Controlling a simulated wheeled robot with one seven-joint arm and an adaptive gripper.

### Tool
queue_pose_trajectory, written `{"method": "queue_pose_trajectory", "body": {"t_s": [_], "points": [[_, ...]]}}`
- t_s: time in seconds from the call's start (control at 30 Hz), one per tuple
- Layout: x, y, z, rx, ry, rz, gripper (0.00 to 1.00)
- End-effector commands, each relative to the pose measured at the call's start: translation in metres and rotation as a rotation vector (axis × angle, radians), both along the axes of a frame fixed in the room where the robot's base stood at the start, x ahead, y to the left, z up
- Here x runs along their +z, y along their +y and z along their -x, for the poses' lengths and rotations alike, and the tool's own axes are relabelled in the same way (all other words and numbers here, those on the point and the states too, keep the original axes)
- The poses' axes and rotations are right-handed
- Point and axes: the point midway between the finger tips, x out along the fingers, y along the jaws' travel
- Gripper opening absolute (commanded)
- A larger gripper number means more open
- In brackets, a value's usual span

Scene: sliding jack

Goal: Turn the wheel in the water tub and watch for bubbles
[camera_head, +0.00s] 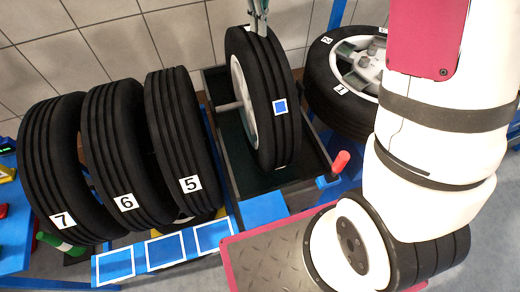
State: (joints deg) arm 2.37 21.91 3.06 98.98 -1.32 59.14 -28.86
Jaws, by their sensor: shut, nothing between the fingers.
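The rest of the gripper is out of frame. The tub's dark inside shows around the wheel; I see no clear bubbles, and the wheel hides part of it.
Tyres numbered 5 (180,130), 6 (125,150) and 7 (60,165) stand at left. Another wheel (340,90) lies at right behind the tub. A red handle (340,160) sticks up at the tub's right front corner. My arm covers the right side.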

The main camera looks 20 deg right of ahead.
Motion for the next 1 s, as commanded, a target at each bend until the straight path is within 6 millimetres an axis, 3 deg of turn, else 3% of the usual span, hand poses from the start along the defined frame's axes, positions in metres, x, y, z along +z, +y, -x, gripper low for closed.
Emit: {"method": "queue_pose_trajectory", "body": {"t_s": [0.4,1.0], "points": [[0.000,0.000,-0.006,0.000,0.001,0.001,0.00],[-0.032,0.000,-0.006,0.000,0.001,0.001,0.00]]}}
